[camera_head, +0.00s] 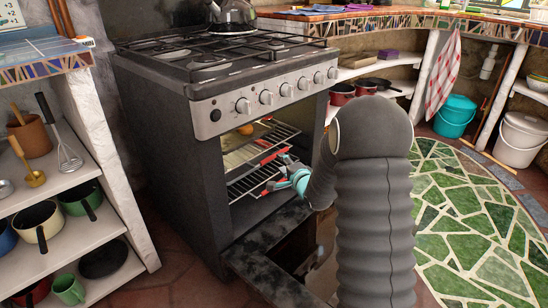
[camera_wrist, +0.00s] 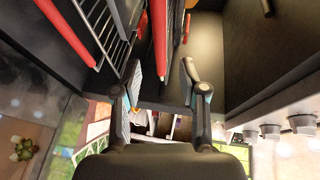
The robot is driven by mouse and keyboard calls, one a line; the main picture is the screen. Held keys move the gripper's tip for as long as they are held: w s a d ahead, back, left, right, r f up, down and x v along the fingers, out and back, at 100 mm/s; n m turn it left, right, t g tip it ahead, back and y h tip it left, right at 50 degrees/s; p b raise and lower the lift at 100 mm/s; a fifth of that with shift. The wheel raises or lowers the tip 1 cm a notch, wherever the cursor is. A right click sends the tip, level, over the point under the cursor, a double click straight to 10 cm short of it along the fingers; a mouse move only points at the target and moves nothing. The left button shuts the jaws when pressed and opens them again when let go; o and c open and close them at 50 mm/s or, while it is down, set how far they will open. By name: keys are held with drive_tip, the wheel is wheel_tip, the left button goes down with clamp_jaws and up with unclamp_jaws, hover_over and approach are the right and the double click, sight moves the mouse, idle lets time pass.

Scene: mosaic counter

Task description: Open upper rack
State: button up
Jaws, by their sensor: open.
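The oven (camera_head: 222,150) is open, with two wire racks inside that have red front bars. The upper rack's red bar (camera_head: 272,156) runs across the opening; the lower rack's red bar (camera_head: 262,187) is beneath it. My gripper (camera_head: 281,170) is at the right part of the opening. In the wrist view, which is turned sideways, my gripper (camera_wrist: 161,72) is open, and the upper rack's bar (camera_wrist: 160,35) appears between its two fingers. The lower bar (camera_wrist: 66,32) is off to the left. I cannot tell whether either finger touches the bar.
The dark oven door (camera_head: 262,255) is lowered in front, below my arm. Stove knobs (camera_head: 266,97) line the front above the opening. A kettle (camera_head: 232,16) stands on top. White shelves with pots (camera_head: 38,222) are at left; green mosaic floor (camera_head: 470,220) is clear at right.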

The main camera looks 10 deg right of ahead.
sight(275, 157)
drive_tip(key=x, duration=0.8)
clamp_jaws()
